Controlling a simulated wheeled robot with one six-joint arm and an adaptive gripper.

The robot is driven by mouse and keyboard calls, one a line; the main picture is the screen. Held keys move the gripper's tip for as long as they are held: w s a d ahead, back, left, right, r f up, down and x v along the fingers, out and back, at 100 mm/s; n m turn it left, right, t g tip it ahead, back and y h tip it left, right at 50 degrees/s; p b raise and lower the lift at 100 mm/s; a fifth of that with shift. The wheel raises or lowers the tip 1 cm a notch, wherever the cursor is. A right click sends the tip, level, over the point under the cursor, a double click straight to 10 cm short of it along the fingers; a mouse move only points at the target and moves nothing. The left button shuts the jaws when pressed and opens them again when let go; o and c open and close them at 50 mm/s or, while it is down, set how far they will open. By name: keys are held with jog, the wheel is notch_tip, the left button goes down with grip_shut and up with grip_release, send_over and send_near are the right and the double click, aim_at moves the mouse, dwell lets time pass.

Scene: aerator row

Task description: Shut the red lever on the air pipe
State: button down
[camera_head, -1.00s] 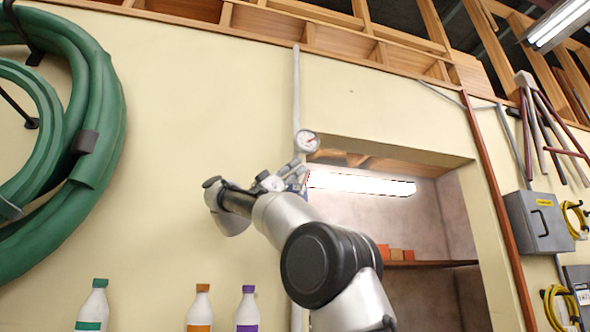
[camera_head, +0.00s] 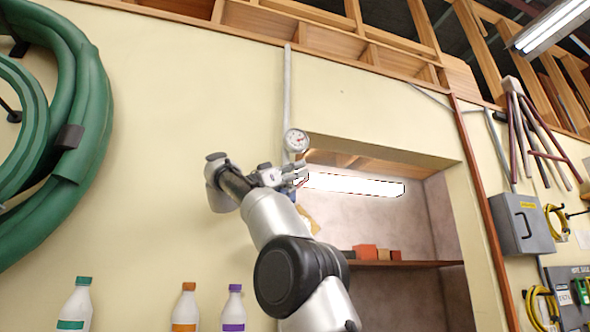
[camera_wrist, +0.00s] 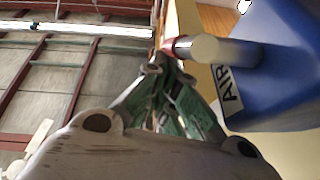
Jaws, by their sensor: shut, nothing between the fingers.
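The grey air pipe (camera_head: 288,85) runs down the cream wall, with a round white gauge (camera_head: 296,141) on it. My gripper (camera_head: 301,176) is just below the gauge, in front of the pipe. In the wrist view my gripper (camera_wrist: 160,72) has its fingers together and holds nothing. A blue body marked AIR (camera_wrist: 265,65) is close at the right there. A short rounded bar with a dark red part and pale end (camera_wrist: 205,49) lies across it, beside the fingertips. I cannot tell if they touch. The lever is not clearly visible in the head view.
A recess with a lit lamp (camera_head: 352,186) and a shelf (camera_head: 405,264) opens right of the pipe. A coiled green hose (camera_head: 88,110) hangs at the left. Several bottles stand low at the left, including a purple-capped one (camera_head: 233,312). A grey box (camera_head: 527,223) is at the right.

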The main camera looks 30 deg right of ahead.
jog(key=shift+s+d+f+y, duration=0.2)
jog(key=shift+d+f+y, duration=0.05)
jog(key=shift+d+y, duration=0.4)
dwell(0.3)
jog(key=shift+a+f, duration=0.1)
